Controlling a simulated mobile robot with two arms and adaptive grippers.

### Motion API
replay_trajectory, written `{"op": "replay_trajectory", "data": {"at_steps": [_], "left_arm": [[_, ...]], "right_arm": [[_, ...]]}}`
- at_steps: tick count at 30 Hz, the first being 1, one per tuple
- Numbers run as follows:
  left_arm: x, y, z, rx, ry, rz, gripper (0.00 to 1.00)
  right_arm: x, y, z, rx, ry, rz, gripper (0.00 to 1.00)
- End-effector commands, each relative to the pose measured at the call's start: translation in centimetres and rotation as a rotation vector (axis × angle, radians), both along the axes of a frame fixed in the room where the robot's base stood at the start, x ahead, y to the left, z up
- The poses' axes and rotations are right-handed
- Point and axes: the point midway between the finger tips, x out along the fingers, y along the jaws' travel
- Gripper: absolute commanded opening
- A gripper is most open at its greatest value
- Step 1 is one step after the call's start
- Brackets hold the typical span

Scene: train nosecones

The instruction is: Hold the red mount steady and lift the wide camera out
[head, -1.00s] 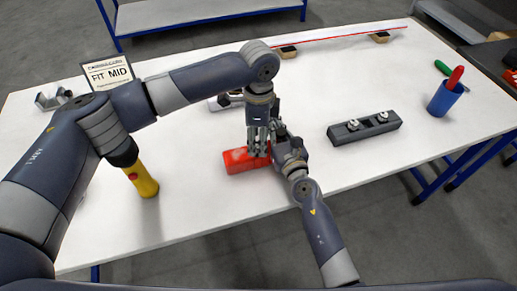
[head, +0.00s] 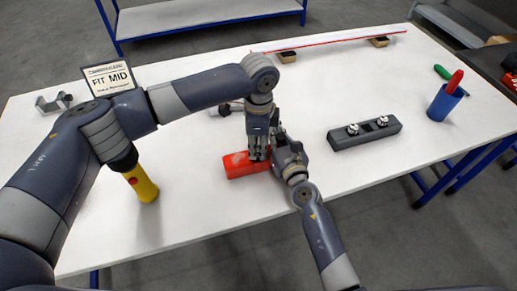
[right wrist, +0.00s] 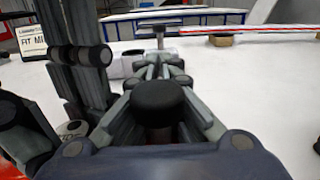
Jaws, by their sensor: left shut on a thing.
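The red mount (head: 240,165) lies on the white table in front of me, its right end hidden by my grippers. It also shows as a red patch at the lower left of the right wrist view (right wrist: 12,172). My left gripper (head: 258,155) points down and is shut on the red mount. My right gripper (head: 279,138) is close beside it, at the mount's right end. I cannot make out the wide camera; the grippers cover that part of the mount.
A dark block (head: 366,133) with two silver-topped pieces stands to the right. A blue cup (head: 444,103) is farther right. A yellow-handled tool (head: 143,185) is at the left. A pale part (head: 225,108) lies behind my left gripper. A sign (head: 110,78) stands at the back left.

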Motion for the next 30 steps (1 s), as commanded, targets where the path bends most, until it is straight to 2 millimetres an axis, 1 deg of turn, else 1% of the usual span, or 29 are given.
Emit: {"op": "replay_trajectory", "data": {"at_steps": [5, 9, 12, 15, 19, 26, 30], "left_arm": [[0.1, -0.1, 2.9, -0.003, -0.004, 0.000, 0.00], [0.1, -0.1, 5.8, -0.003, -0.005, 0.001, 0.00], [0.1, -0.1, 7.6, -0.002, -0.004, 0.000, 0.00], [0.1, -0.1, 8.8, -0.002, -0.003, 0.000, 0.00], [0.1, 0.0, 9.7, -0.001, -0.002, 0.000, 0.00], [0.1, 0.0, 9.8, -0.001, -0.002, 0.000, 0.00], [0.1, 0.0, 9.8, -0.001, -0.002, 0.000, 0.00]], "right_arm": [[0.0, 0.0, 0.0, 0.000, 0.000, 0.000, 0.00], [0.0, 0.0, 0.0, 0.000, 0.000, 0.000, 0.00], [0.0, 0.0, 0.0, 0.000, 0.000, 0.000, 0.00], [0.0, 0.0, 0.0, 0.000, 0.000, 0.000, 0.00], [0.0, 0.0, 0.0, 0.000, 0.000, 0.000, 0.00], [0.0, 0.0, 0.0, 0.000, 0.000, 0.000, 0.00], [0.0, 0.0, 0.0, 0.000, 0.000, 0.000, 0.28]]}}
